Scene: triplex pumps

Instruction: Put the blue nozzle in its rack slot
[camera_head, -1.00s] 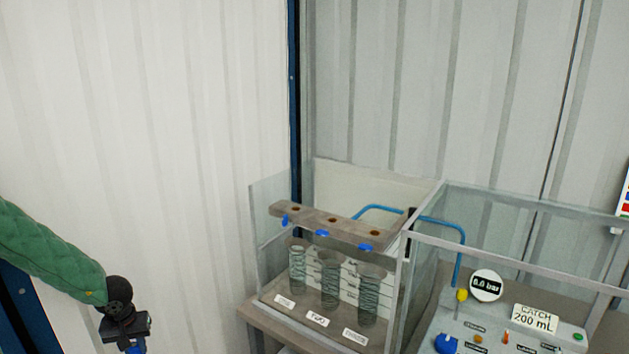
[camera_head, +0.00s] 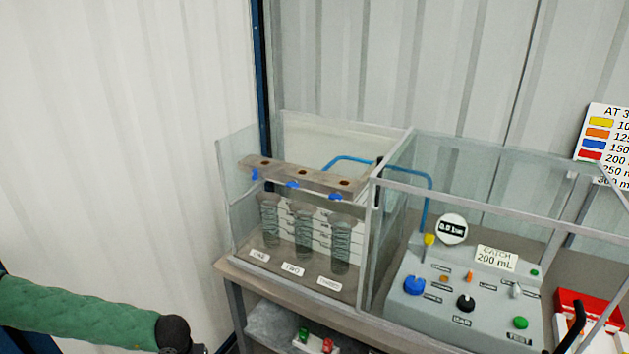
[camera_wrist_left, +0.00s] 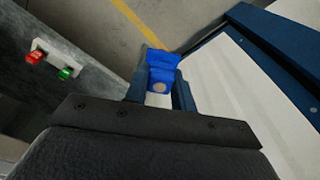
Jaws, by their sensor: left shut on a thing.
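The blue nozzle (camera_wrist_left: 161,62) is between the fingers of my left gripper (camera_wrist_left: 159,88) in the left wrist view; the gripper is shut on it, above the floor. In the head view my left arm comes in low at the left, and its gripper is cut off by the bottom edge, left of the bench. I cannot make out a nozzle rack. Several blue nozzles (camera_head: 292,185) sit under the brown bar (camera_head: 300,174) above glass cylinders in the clear case.
The bench (camera_head: 238,269) carries the clear case and a grey control panel (camera_head: 450,322). A red box (camera_head: 585,305) and dark curved part (camera_head: 572,328) are at lower right. A colour chart (camera_head: 600,140) hangs on the wall.

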